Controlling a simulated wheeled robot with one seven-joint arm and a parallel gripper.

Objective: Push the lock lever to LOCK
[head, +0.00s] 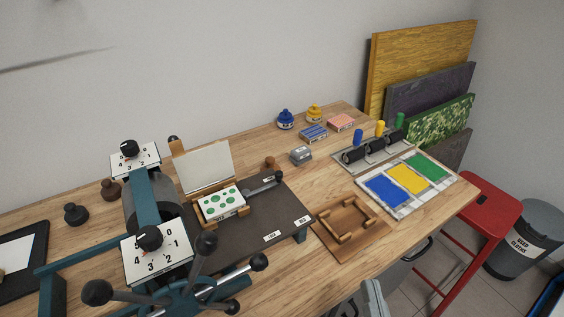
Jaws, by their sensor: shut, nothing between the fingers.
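A short dark lever (262,187) with a rounded black end lies on the dark bed (245,232) of the press in the head view. It looks like the lock lever. It sits right of a wooden frame that holds a white card with green spots (221,203). Small white labels lie on the bed, one beside the lever and two near the front edge (271,236); their words are too small to read. Which label the lever points to I cannot tell. My gripper's fingers do not show; only grey parts of my arm rise at the bottom edge.
The teal press with dial plates (157,252) and a spoked hand wheel (190,297) stands at the left. A wooden frame (350,226), colour trays (410,180), a roller rack and ink jars (285,119) fill the right. A red stool (489,205) stands beyond the table.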

